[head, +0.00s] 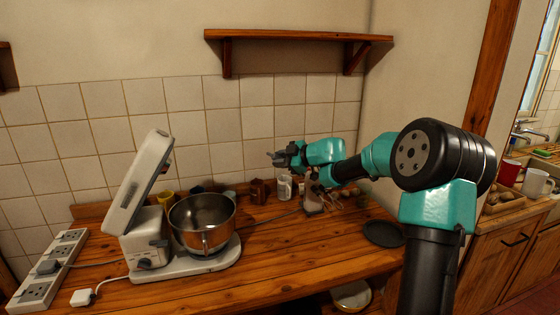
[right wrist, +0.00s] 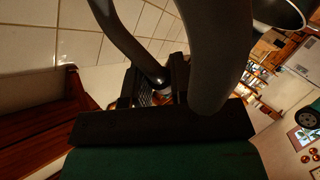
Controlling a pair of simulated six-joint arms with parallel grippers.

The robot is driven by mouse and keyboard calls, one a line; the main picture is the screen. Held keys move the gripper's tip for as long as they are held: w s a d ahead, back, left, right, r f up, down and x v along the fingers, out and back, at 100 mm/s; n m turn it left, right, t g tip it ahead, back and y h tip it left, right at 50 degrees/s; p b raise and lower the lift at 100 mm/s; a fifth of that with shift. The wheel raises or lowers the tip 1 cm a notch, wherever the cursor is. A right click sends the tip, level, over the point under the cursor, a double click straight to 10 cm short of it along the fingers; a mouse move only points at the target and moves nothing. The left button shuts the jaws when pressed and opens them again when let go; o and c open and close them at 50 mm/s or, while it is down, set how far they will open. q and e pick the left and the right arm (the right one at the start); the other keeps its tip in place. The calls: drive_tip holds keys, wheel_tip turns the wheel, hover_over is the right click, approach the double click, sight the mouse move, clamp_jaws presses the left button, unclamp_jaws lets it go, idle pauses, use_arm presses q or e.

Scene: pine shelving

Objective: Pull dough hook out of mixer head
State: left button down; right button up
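The white stand mixer (head: 148,245) stands on the wooden counter at the left, its mixer head (head: 140,182) tilted up and back. A steel mixing bowl (head: 203,240) sits on its base. I cannot make out a dough hook on the head's underside; the bowl's inside looks empty. My right gripper (head: 272,158) is in the air to the right of the bowl, pointing left towards the mixer and apart from it. My left gripper is out of view.
A power strip (head: 48,268) and white plug (head: 82,297) lie left of the mixer. Cups and a jar (head: 284,187) stand along the back wall below my right arm. A dark plate (head: 383,233) lies at the right. A wall shelf (head: 300,36) hangs above. The front counter is clear.

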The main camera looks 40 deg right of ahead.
clamp_jaws()
drive_tip(key=shift+d+f, duration=0.1)
drive_tip(key=shift+d, duration=0.05)
drive_tip(key=shift+s+d+f, duration=0.25)
drive_tip(key=shift+d+f, duration=0.05)
drive_tip(key=shift+d, duration=0.15)
drive_tip(key=shift+s+d+f, duration=0.2)
drive_tip(key=shift+d+f, duration=0.1)
drive_tip(key=shift+d, duration=0.15)
drive_tip(key=shift+s+d+f, duration=0.1)
drive_tip(key=shift+d, duration=0.05)
idle(0.3)
drive_tip(key=s+a+r, duration=0.2)
drive_tip(key=s, duration=0.4)
drive_tip(key=shift+s+a, duration=0.25)
idle(0.6)
idle(0.3)
